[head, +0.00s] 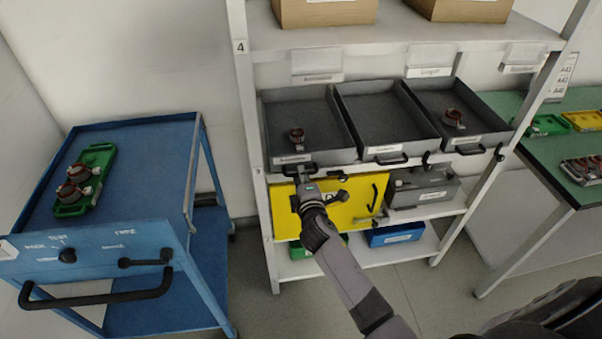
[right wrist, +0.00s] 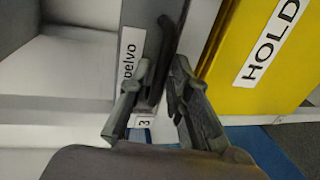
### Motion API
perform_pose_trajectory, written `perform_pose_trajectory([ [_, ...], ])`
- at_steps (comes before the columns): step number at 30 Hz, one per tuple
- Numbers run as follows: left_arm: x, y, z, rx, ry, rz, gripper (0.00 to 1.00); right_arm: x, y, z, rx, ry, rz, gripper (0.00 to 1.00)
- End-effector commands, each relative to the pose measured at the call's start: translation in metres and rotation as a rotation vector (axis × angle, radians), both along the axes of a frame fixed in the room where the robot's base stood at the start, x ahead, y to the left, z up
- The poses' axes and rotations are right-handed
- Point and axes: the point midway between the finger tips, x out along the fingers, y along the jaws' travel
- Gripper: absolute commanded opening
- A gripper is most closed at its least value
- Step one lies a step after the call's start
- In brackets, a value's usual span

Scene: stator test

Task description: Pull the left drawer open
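The left drawer (head: 275,128) is a dark grey open-topped tray on the white shelf rack, with a red-brown stator part (head: 297,135) inside. Its front is about level with the two drawers beside it. Its dark handle (right wrist: 163,70) is on the front, partly hidden by my gripper in the head view. My right gripper (head: 306,180) is at this handle, reaching up from below. In the right wrist view the two fingers (right wrist: 163,88) close in on both sides of the handle, with only a narrow gap. My left gripper is out of view.
The middle drawer (head: 378,138) and right drawer (head: 465,132) stand alongside. A yellow box (head: 350,212) and a grey box (head: 425,190) sit below the drawers. A blue cart (head: 150,170) stands left, a green table (head: 560,155) right. Floor in front is free.

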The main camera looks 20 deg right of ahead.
Motion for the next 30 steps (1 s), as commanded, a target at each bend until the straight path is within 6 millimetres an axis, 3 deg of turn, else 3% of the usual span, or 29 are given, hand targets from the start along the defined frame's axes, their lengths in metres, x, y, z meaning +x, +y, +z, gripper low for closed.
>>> perform_pose_trajectory([
  [6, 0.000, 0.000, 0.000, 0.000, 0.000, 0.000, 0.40, 0.015, -0.004, -0.004, 0.001, 0.001, 0.000, 0.18],
  [14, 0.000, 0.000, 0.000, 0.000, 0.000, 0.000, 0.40, 0.016, -0.004, -0.004, 0.001, 0.001, 0.000, 0.18],
  [23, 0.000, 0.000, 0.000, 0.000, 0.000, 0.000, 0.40, 0.016, -0.004, -0.004, 0.001, 0.001, 0.001, 0.00],
  [30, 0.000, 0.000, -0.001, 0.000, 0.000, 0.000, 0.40, 0.016, -0.003, -0.004, 0.001, 0.001, 0.001, 0.00],
])
